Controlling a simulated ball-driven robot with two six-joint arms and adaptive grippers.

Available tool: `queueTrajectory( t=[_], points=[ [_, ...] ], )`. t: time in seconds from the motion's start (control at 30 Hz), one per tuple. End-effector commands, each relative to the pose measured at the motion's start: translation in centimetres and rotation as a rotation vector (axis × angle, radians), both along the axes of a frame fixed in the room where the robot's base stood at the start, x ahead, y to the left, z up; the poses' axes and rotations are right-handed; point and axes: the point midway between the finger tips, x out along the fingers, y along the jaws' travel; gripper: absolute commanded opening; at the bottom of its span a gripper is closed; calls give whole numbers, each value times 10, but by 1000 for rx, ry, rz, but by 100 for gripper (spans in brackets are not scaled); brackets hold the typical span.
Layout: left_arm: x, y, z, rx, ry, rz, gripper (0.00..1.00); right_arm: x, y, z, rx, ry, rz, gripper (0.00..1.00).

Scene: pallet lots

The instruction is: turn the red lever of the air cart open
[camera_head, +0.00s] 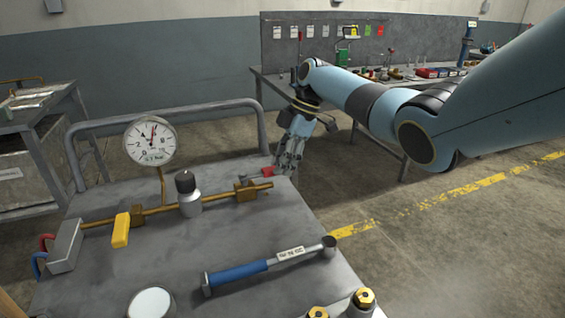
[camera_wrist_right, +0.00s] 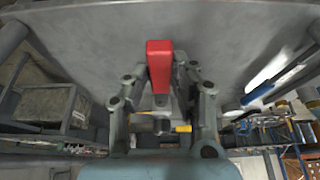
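The air cart is a grey cart (camera_head: 185,255) with a brass pipe, a dial gauge (camera_head: 150,141) and a black-topped valve (camera_head: 188,192). Its red lever (camera_head: 261,173) is at the right end of the pipe, near the cart's far right edge. My right gripper (camera_head: 284,166) reaches down to the lever's outer end. In the right wrist view, the red lever (camera_wrist_right: 160,64) stands between the two fingers of the right gripper (camera_wrist_right: 163,72). Whether both fingers press on it is not clear. My left gripper is not in view.
A yellow handle (camera_head: 121,230) sits on the pipe's left part. A blue-handled torque wrench (camera_head: 270,263) lies across the cart's front. A grey push rail (camera_head: 170,113) bounds the far side. A workbench (camera_head: 270,85) with tools stands behind; the floor at right is clear.

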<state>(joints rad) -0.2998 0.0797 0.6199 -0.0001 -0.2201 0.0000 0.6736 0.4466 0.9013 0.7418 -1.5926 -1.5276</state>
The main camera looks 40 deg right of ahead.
Motion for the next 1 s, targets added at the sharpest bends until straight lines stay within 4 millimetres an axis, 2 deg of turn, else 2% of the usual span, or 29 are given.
queueTrajectory(
  t=[0.03,0.17,0.43,0.53,1.0],
  points=[
    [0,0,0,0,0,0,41,1,0,1,-2,-5,0,30],
    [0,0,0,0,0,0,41,1,0,1,-1,-3,0,46],
    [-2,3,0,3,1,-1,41,0,-1,1,-1,-3,-1,46],
    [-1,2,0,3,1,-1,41,0,-4,9,-2,-2,-1,46],
    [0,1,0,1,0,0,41,-10,-38,96,-3,-4,-2,46]
  ],
)
